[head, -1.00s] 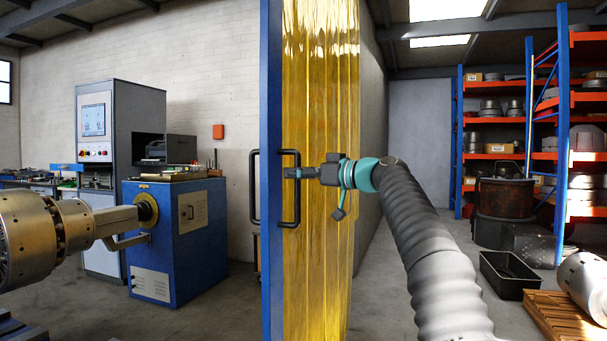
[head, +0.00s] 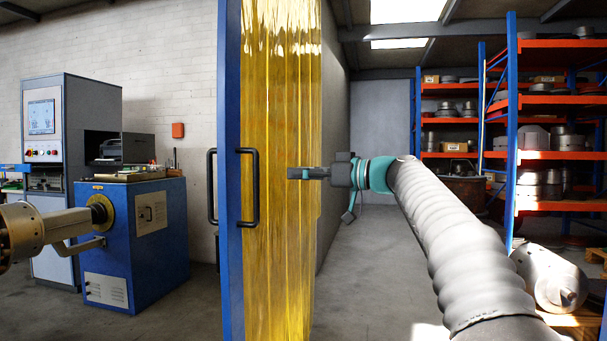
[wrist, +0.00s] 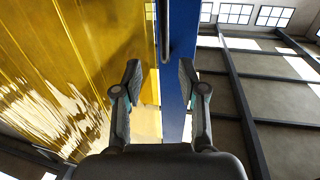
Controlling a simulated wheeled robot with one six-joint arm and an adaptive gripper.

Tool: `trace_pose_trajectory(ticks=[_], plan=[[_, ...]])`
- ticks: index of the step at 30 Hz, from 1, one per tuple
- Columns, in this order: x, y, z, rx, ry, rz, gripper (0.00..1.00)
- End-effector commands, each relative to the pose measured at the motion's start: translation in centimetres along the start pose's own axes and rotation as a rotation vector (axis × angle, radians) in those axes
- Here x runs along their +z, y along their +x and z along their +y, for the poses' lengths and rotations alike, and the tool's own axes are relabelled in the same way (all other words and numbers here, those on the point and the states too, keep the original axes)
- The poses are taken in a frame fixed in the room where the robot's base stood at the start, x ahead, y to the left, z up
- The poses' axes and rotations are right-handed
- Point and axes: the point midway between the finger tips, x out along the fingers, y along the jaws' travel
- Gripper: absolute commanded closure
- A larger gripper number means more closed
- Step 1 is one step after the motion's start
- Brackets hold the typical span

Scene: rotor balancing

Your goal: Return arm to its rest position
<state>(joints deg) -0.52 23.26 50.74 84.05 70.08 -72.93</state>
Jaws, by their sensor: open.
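My gripper (head: 292,173) is at the end of my outstretched arm, in front of the yellow strip curtain (head: 282,240) in the head view. It is to the right of the black door handle (head: 254,188) and apart from it. In the wrist view my gripper (wrist: 159,75) has its two fingers spread, with nothing held between them. The blue door frame post (wrist: 179,100) and the dark handle bar (wrist: 164,30) show beyond the fingertips. My arm has a grey ribbed sleeve and a teal wrist joint.
A blue balancing machine (head: 135,245) and a grey control cabinet (head: 72,120) stand on the left. Orange-and-blue shelving (head: 512,130) fills the right. A metal rotor (head: 550,278) sits on a pallet at lower right. Floor between curtain and shelving is clear.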

Motion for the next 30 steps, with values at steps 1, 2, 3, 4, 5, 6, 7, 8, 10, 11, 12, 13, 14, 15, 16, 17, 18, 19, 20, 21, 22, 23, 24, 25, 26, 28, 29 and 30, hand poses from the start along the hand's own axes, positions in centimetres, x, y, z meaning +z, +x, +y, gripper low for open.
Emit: trace_pose_trajectory(ticks=[1, 2, 3, 4, 5, 6, 7, 8, 10, 11, 12, 13, 14, 15, 16, 17, 18, 19, 20, 21, 22, 23, 24, 25, 26, 28, 29, 30], plan=[[0.0, -0.2, 0.0, 0.0, 0.0, 0.0, 0.59], [0.0, -0.2, 0.0, 0.0, 0.0, 0.0, 0.59], [0.0, -0.2, 0.0, 0.0, 0.0, 0.0, 0.59], [0.0, -0.2, 0.0, 0.0, 0.0, 0.0, 0.59], [0.0, -0.2, 0.0, 0.0, 0.0, 0.0, 0.59], [0.0, -0.2, 0.0, 0.0, 0.0, 0.0, 0.59], [0.0, -0.2, 0.0, 0.0, 0.0, 0.0, 0.59], [0.0, -0.2, 0.0, 0.0, 0.0, 0.0, 0.59], [0.0, -0.2, 0.0, 0.0, 0.001, 0.0, 0.59], [0.0, -0.2, 0.0, 0.0, 0.005, 0.0, 0.59], [0.0, -0.2, 0.0, 0.0, 0.017, 0.0, 0.59], [0.0, -0.2, 0.0, 0.0, 0.032, 0.0, 0.59], [0.0, -0.2, 0.1, 0.002, 0.05, 0.001, 0.59], [0.0, -0.2, 0.2, 0.008, 0.083, 0.001, 0.59], [0.1, -0.2, 0.3, 0.015, 0.111, -0.004, 0.59], [0.5, -0.2, 0.6, 0.027, 0.142, -0.017, 0.59], [1.6, -0.1, 1.2, 0.048, 0.198, -0.044, 0.59], [3.0, -0.1, 1.8, 0.07, 0.247, -0.072, 0.59], [4.5, -0.1, 2.3, 0.09, 0.293, -0.1, 0.59], [6.4, -0.1, 3.0, 0.115, 0.35, -0.136, 0.59], [7.9, -0.2, 3.4, 0.135, 0.392, -0.164, 0.59], [9.4, -0.4, 3.7, 0.158, 0.434, -0.193, 0.59], [11.5, -0.8, 3.9, 0.191, 0.492, -0.237, 0.59], [13.1, -1.2, 3.9, 0.221, 0.536, -0.273, 0.59], [14.7, -1.7, 3.8, 0.253, 0.579, -0.31, 0.59], [18.1, -3.2, 2.9, 0.327, 0.668, -0.392, 0.59], [19.4, -4.0, 2.5, 0.361, 0.703, -0.427, 0.59], [21.1, -5.1, 1.6, 0.405, 0.744, -0.471, 0.59]])
